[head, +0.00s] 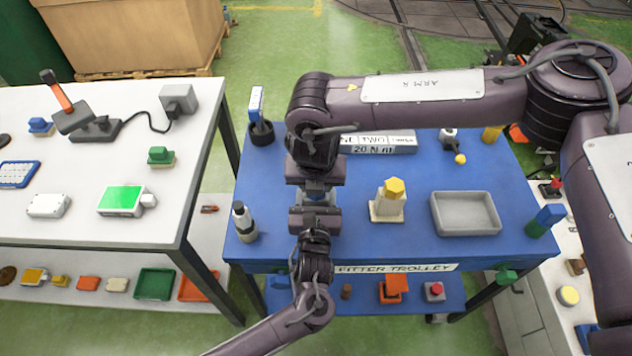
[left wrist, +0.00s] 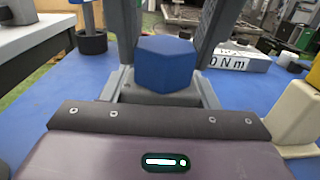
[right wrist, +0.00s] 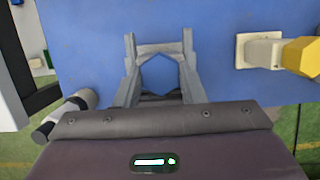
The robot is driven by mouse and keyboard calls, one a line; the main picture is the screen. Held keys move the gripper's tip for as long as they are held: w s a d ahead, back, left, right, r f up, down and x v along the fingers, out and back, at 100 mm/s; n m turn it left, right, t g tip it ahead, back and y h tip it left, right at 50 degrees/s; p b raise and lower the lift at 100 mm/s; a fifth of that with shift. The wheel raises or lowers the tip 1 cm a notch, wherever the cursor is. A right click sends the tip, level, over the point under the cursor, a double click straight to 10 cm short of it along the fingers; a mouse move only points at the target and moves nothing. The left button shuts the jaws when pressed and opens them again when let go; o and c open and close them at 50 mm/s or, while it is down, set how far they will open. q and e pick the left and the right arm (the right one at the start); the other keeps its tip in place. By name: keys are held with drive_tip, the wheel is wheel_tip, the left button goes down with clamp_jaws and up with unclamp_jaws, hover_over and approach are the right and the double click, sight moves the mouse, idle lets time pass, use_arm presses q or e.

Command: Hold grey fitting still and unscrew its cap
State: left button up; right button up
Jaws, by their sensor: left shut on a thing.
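The grey fitting (left wrist: 160,98) stands on the blue trolley top with a blue hexagonal cap (left wrist: 165,64) on it. In the head view, the grippers mostly hide it. My left gripper (head: 317,207) is shut on the grey body below the cap, coming from the near side. My right gripper (head: 317,192) points down from above, its open fingers on either side of the cap. In the right wrist view, the cap (right wrist: 160,75) shows between those fingers, with grey parts around it.
A cream fitting with a yellow cap (head: 394,187) stands to the right, beside an empty grey tray (head: 466,229). A black-and-white bottle (head: 243,222) stands at left. A dark cup (head: 261,133) and a grey torque block (head: 392,142) are behind.

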drive_tip(key=c, duration=0.3)
drive_tip(key=n+y, duration=0.1)
drive_tip(key=n, duration=0.3)
drive_tip(key=shift+d, duration=0.2)
drive_tip(key=shift+n+y, duration=0.4)
drive_tip(key=shift+n, duration=0.6)
drive_tip(key=shift+w+n+g, duration=0.1)
drive_tip(key=shift+n+g, duration=0.2)
drive_tip(key=shift+n, duration=0.5)
drive_tip(key=n+g+y, duration=0.1)
drive_tip(key=n, duration=0.3)
drive_tip(key=shift+d, duration=0.1)
drive_tip(key=n, duration=0.3)
drive_tip(key=shift+w+g+y, duration=0.15)
drive_tip(key=shift+g+y, duration=0.15)
drive_tip(key=shift+g, duration=0.1)
drive_tip(key=n, duration=0.3)
drive_tip(key=shift+g, duration=0.4)
